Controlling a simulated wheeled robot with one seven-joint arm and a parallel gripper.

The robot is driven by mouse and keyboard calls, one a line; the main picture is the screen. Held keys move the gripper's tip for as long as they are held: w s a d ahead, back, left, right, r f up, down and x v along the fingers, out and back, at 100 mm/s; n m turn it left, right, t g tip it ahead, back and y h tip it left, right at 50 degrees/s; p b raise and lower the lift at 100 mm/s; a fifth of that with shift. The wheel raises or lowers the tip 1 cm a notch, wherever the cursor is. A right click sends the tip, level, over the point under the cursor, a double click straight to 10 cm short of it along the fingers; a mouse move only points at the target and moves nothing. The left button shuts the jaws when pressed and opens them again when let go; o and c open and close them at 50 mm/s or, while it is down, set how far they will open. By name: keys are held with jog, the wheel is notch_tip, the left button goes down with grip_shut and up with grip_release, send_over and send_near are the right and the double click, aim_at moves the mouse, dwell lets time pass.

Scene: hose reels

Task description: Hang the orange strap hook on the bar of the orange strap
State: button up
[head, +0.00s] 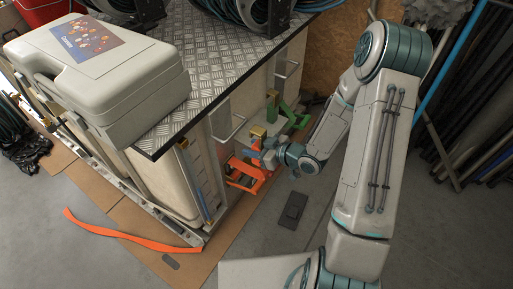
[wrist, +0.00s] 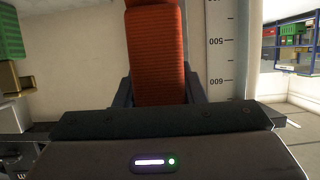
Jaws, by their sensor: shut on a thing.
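My gripper (head: 265,153) is at the side of the cream cabinet, at the orange strap hardware (head: 248,178). It is shut on an orange strap piece, and in the wrist view the ribbed orange webbing (wrist: 156,50) rises between its dark fingers (wrist: 157,100). The hook's tip is hidden behind the gripper in the wrist view and too small to make out in the head view. I cannot tell the bar from the rest of the orange hardware, or whether hook and bar touch. A loose orange strap tail (head: 130,238) lies across the floor at the left.
A green strap fitting (head: 290,117) is on the cabinet side, just beyond my gripper. A metal handle (head: 228,128) juts out nearby. A grey case (head: 100,80) and hose reels (head: 235,8) sit on the checker-plate top (head: 205,75). Dark pipes (head: 470,125) lean at the right.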

jog(key=shift+w+a+b, duration=0.1)
jog(key=shift+w+a, duration=0.75)
jog(key=shift+a, duration=0.25)
jog(key=shift+w+a+b, duration=0.15)
jog(key=shift+w+a, duration=0.7)
jog(key=shift+a, duration=0.25)
jog(key=shift+w+a+b, duration=0.1)
jog(key=shift+w+a, duration=0.75)
jog(key=shift+a, duration=0.25)
jog(key=shift+f+b, duration=1.2)
jog(key=shift+f, duration=0.25)
jog(key=o, duration=1.2)
jog(key=shift+d, duration=0.1)
jog(key=p+v, duration=0.3)
jog(key=v, duration=1)
jog(key=shift+s+d+r+p, duration=0.1)
jog(key=shift+s+d+p, duration=0.1)
jog(key=shift+s+p, duration=0.15)
